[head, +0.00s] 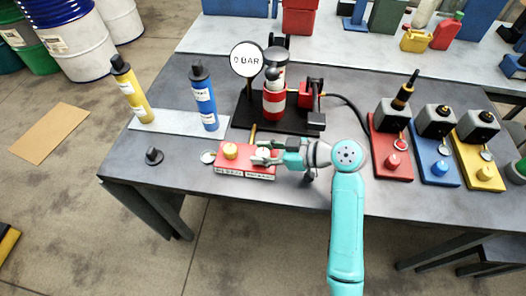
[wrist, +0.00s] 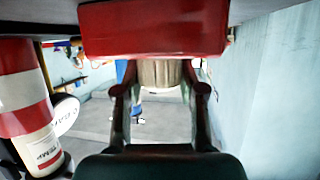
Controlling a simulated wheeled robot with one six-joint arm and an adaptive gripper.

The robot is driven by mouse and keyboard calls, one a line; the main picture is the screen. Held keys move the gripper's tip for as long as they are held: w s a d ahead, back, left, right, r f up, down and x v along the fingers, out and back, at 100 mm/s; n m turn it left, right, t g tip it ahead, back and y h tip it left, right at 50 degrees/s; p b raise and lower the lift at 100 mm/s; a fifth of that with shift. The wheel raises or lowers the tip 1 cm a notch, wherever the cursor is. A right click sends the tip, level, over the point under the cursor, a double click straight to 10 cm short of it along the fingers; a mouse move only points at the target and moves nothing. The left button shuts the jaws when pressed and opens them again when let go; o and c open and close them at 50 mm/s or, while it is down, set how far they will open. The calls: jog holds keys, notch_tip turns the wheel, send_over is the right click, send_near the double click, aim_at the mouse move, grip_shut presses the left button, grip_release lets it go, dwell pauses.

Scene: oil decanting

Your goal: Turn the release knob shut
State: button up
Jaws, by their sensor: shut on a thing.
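A red control box (head: 246,162) sits near the front edge of the grey table, with a yellow knob (head: 230,151) on its left and a cream knob (head: 263,151) on its right. The labels on its front are too small to read surely. My gripper (head: 264,157) reaches in from the right and is shut on the cream knob. In the wrist view the ribbed cream knob (wrist: 160,73) sits between my two fingers (wrist: 160,95), against the red box (wrist: 155,28). The knob's turn angle cannot be told.
A round BAR gauge (head: 247,60) and a red-and-white cylinder (head: 274,102) stand behind the box. Yellow (head: 132,90) and blue (head: 204,98) bottles stand left. Red (head: 391,150), blue (head: 432,158) and yellow (head: 478,160) stations stand right of my arm. A black cap (head: 153,156) lies front left.

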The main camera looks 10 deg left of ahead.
jog(key=o, duration=1.2)
jog(key=shift+f, duration=0.15)
jog(key=shift+c, duration=0.2)
jog(key=shift+d, duration=0.1)
jog(key=v, duration=1.2)
jog(key=shift+s, duration=0.1)
